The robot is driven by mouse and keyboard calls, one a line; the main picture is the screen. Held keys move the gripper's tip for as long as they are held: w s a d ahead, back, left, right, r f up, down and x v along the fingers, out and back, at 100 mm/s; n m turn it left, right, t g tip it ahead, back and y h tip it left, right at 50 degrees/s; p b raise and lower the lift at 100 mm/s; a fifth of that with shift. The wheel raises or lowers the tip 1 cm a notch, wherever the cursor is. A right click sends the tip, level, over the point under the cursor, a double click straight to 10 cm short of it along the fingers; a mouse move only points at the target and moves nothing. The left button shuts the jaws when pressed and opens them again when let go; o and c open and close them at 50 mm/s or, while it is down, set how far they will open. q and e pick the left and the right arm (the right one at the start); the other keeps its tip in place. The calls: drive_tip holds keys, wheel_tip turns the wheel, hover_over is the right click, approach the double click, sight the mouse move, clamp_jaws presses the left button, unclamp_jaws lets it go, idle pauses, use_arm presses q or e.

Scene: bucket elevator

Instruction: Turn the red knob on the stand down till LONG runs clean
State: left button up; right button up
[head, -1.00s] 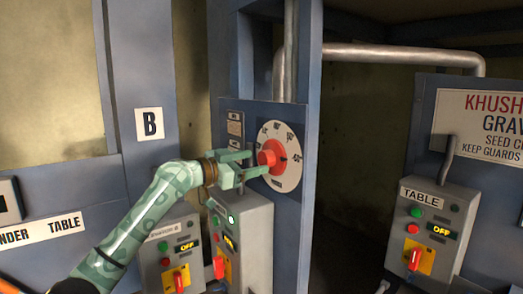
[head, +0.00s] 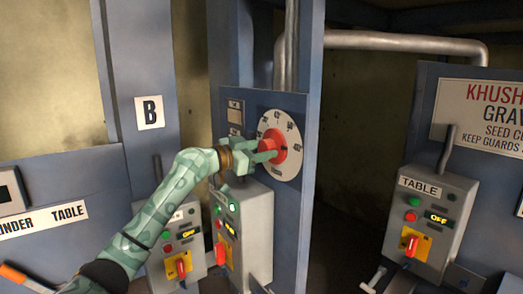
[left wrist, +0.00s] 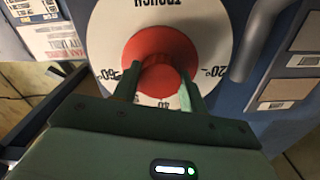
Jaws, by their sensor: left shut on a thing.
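The red knob (head: 272,146) sits at the centre of a white round dial (head: 292,130) with black marks, on the blue-grey stand (head: 312,95). My left gripper (head: 266,152) is at the knob, with its fingers on either side of it. In the left wrist view the knob (left wrist: 160,60) fills the space between the two fingertips (left wrist: 160,92), and the gripper is shut on it. The fingers hide part of the knob's rim. My right gripper is not in view.
Control boxes with red switches (head: 222,252) hang just below the gripper. A TABLE box (head: 430,215) reading OFF is at the right, under a warning sign (head: 485,112). A dark gap (head: 360,180) lies right of the stand. A pipe (head: 400,40) crosses above.

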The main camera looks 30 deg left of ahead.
use_arm(q)
drive_tip(key=shift+r, duration=0.1)
drive_tip(key=n+p, duration=0.2)
drive_tip(key=n, duration=0.1)
drive_tip(key=shift+r+p, duration=0.15)
drive_tip(key=shift+p, duration=0.2)
drive_tip(key=shift+n+p, duration=1.25)
drive_tip(key=shift+n, duration=1.15)
drive_tip(key=o, duration=1)
drive_tip(key=shift+c, duration=0.2)
drive_tip(key=shift+f, duration=0.2)
